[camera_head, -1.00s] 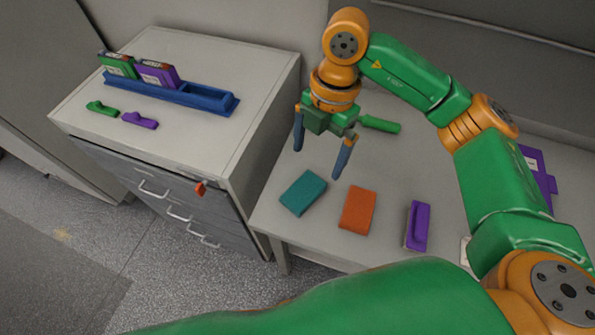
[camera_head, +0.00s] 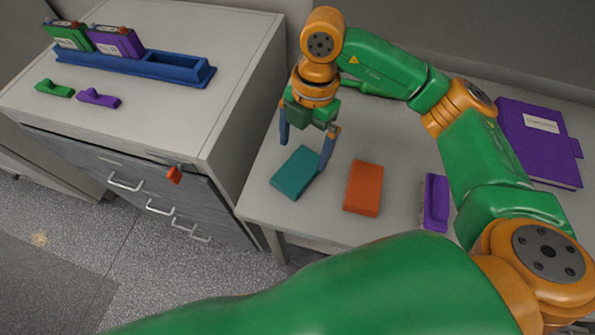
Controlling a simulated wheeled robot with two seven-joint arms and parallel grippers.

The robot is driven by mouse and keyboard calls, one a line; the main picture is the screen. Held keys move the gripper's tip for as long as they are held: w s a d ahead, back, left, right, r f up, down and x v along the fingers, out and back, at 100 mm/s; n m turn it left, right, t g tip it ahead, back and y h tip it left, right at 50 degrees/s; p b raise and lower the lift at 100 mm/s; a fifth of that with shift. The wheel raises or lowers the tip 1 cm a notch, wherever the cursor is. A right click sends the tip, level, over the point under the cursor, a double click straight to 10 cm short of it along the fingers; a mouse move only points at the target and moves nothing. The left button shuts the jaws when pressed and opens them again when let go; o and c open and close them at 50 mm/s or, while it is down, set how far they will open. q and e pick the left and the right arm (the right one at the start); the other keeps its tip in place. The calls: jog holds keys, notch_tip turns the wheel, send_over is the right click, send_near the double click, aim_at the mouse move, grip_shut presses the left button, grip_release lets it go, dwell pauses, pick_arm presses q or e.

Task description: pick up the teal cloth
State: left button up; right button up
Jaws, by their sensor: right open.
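The teal cloth (camera_head: 296,173) is a folded rectangular block lying flat on the light grey table, near its left edge. My right gripper (camera_head: 304,156) points down over the cloth's far part, with its two blue fingers spread apart. One finger is at the cloth's far left side and the other at its right side. I cannot tell whether the fingertips touch the cloth. The gripper holds nothing. My left gripper is not in view.
An orange cloth (camera_head: 363,188) lies just right of the teal one. A purple-handled brush or eraser (camera_head: 435,203) and a purple binder (camera_head: 539,143) lie further right. A drawer cabinet (camera_head: 230,110) stands left, bearing a blue rack (camera_head: 175,68). A gap separates cabinet and table.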

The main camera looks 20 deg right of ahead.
aim_at(298, 169)
jog(key=f, duration=0.1)
jog(key=f+p, duration=0.1)
jog(key=s+a+f+p, duration=0.1)
jog(key=f, duration=0.1)
jog(key=shift+s+a, duration=0.1)
jog(key=shift+f, duration=0.45)
jog(key=c, duration=1.2)
jog(key=shift+r+b, duration=0.25)
jog(key=shift+b, duration=0.15)
notch_tip(298, 169, up, 3)
jog(key=shift+b, duration=0.75)
jog(key=s+r, duration=0.3)
jog(key=s, duration=0.1)
jog(key=s+d+r+b, duration=0.1)
jog(key=s+r, duration=0.2)
jog(key=s, duration=0.2)
jog(key=s+d+r+b, duration=0.1)
jog(key=s+r, duration=0.2)
jog(key=s, duration=0.1)
jog(key=shift+s+d+r, duration=0.25)
jog(key=shift+s+r, duration=0.05)
